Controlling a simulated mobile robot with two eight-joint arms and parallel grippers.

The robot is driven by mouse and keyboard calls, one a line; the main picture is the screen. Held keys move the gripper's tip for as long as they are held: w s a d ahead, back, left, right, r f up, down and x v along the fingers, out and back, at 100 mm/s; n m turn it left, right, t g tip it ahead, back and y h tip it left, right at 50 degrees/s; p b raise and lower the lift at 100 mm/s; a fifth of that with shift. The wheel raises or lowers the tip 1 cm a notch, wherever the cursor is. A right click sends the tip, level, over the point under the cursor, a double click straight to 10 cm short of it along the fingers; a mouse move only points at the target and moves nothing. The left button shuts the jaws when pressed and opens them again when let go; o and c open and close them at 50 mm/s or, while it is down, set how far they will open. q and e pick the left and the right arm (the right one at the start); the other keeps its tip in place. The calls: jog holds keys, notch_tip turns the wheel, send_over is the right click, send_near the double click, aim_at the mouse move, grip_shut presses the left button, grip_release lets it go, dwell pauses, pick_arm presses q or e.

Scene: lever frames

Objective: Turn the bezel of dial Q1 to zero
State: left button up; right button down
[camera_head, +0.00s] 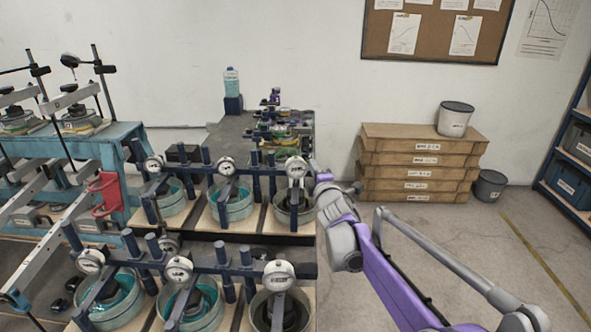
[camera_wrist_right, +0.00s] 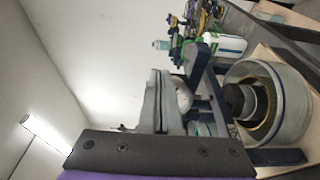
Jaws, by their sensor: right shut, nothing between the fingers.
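Several round white-faced dials stand on dark blue bars over two rows of bowls. No label that I can read tells which is Q1. The right-hand dial of the back row (camera_head: 297,166) is the one closest to my right gripper, whose purple arm comes in from the lower right. In the right wrist view, my right gripper (camera_wrist_right: 160,88) is shut and empty, its grey fingers side by side. A pale round dial (camera_wrist_right: 183,95) shows partly behind them. I cannot tell whether the fingers touch it. The dial's pointer is too small to read. My left gripper is not in view.
A grey bowl (camera_wrist_right: 297,108) with a dark weight inside stands beside the bar. Front-row dials (camera_head: 278,275) and bowls stand nearer me. Lever frames (camera_head: 75,105) and a blue bench (camera_head: 125,135) are at left. Floor at right is free before stacked wooden boxes (camera_head: 415,172).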

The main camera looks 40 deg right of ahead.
jog(key=shift+w+d, duration=0.15)
jog(key=shift+w, duration=0.1)
jog(key=shift+w+a+f+p, duration=0.1)
jog(key=shift+a+f+p, duration=0.15)
jog(key=shift+p, duration=0.2)
dwell(0.7)
